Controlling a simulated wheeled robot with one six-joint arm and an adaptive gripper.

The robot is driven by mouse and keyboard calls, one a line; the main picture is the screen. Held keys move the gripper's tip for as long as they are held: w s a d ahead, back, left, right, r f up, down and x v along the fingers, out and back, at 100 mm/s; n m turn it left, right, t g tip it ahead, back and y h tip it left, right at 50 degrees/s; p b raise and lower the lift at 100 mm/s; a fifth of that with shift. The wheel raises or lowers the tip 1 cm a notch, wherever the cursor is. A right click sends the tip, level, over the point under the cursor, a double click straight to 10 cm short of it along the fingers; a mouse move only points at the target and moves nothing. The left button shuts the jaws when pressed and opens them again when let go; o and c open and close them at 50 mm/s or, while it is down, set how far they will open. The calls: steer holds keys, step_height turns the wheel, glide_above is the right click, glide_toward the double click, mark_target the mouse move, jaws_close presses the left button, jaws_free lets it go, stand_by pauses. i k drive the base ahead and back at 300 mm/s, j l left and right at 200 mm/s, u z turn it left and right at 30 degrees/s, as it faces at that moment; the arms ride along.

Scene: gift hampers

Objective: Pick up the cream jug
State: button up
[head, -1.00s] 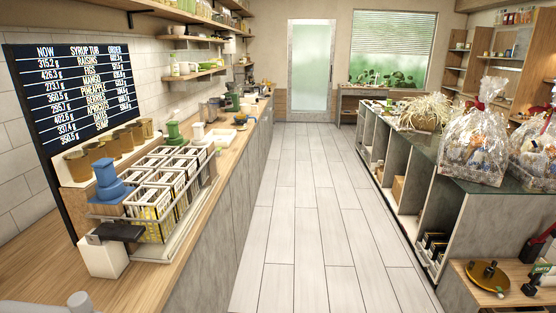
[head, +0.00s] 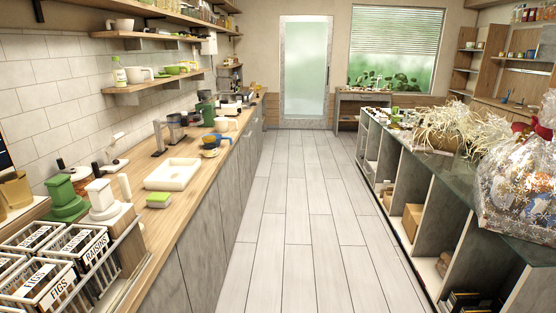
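I cannot tell for certain which thing is the cream jug. A pale cream vessel (head: 226,124) stands far along the left counter, small in view, behind a yellow and blue item (head: 212,146). A white cup-like vessel with a handle (head: 139,75) stands on the lower wall shelf. Another pale cup (head: 122,24) stands on the shelf above. A cream-coloured piece with a handle (head: 106,202) stands on the near left counter beside a similar green one (head: 66,200). My gripper is not in view.
A display counter with wrapped hampers (head: 520,190) stands right. The tiled aisle (head: 295,210) between is clear.

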mark_target(221, 123)
steer(key=i, duration=1.75)
steer(key=i+l+u, duration=0.15)
steer(key=i+u, duration=0.25)
steer(key=i, duration=0.2)
steer(key=i+l+u, duration=0.4)
steer(key=i, duration=0.25)
steer(key=i+l+u, duration=0.4)
steer(key=i, duration=0.15)
steer(key=i+l+u, duration=0.4)
steer(key=l, duration=0.25)
steer(key=i, duration=0.05)
